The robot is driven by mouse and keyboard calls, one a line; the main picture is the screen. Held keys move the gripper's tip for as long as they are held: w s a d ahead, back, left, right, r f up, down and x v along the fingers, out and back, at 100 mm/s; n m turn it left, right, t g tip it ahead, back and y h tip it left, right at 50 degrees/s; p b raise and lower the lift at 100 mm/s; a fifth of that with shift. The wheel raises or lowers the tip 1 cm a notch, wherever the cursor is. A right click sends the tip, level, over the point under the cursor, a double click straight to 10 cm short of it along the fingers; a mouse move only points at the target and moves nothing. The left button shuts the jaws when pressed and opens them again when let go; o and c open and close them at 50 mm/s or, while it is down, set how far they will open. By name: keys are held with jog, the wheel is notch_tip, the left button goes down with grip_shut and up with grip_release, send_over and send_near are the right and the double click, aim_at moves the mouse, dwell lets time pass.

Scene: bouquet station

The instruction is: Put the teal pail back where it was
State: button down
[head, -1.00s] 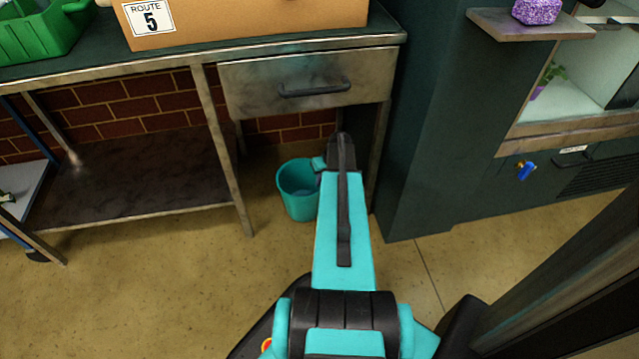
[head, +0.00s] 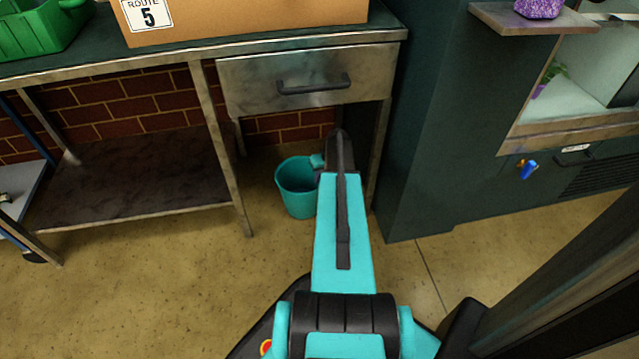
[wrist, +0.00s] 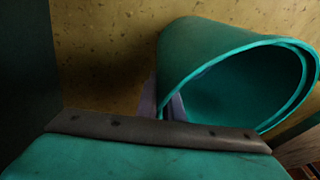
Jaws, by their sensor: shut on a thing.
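The teal pail (head: 296,196) is upright in the head view, under the drawer at the right end of the metal bench. Whether its base touches the floor I cannot tell. My arm covers the area right of it. In the wrist view the pail (wrist: 190,62) fills the upper right, its open mouth facing right. My gripper (wrist: 165,104) is shut on the pail's near rim, its pale fingers partly hidden by the dark edge of my wrist. In the head view my gripper is mostly hidden behind my arm.
The bench drawer (head: 306,84) is shut above the pail. A bench leg (head: 226,160) stands left of it, and a dark cabinet (head: 425,130) stands to the right. A low shelf (head: 130,180) lies left of the leg. The floor (head: 150,290) in front is clear.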

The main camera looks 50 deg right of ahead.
jog(key=shift+f+b, duration=0.35)
jog(key=shift+f, duration=0.6)
jog(key=c, duration=1.9)
grip_release()
jog(key=shift+f, duration=0.15)
jog(key=shift+r, duration=0.2)
jog(key=p+v, duration=0.4)
jog(key=v, duration=0.8)
jog(key=shift+p, duration=0.4)
